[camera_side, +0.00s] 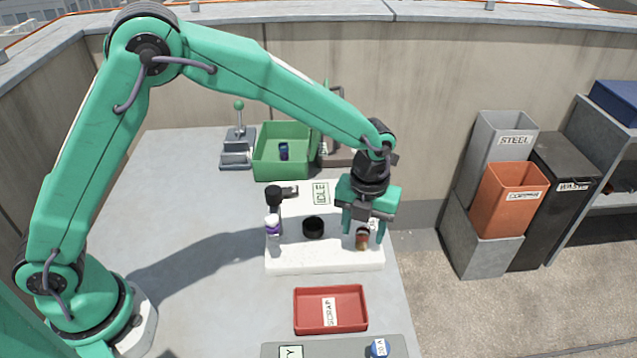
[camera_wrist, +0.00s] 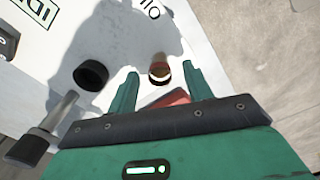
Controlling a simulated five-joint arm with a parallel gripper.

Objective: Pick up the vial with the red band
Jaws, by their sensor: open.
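A small vial (camera_side: 362,240) with reddish-brown and yellowish parts stands at the right side of the white plate (camera_side: 290,262). In the wrist view, the vial (camera_wrist: 159,68) shows a brown top and a pale ring; a red band is not clear there. My gripper (camera_side: 364,230) is open above the plate, its fingers pointing down around the vial's place. In the wrist view, my gripper (camera_wrist: 160,72) has its fingertips on either side of the vial, with gaps. I cannot tell how far the fingertips reach down beside it.
A green bin (camera_side: 262,170) holds a dark blue item. A red scrap tray (camera_side: 331,293) lies in front. A lever (camera_side: 238,140) stands behind. The left table area is clear.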

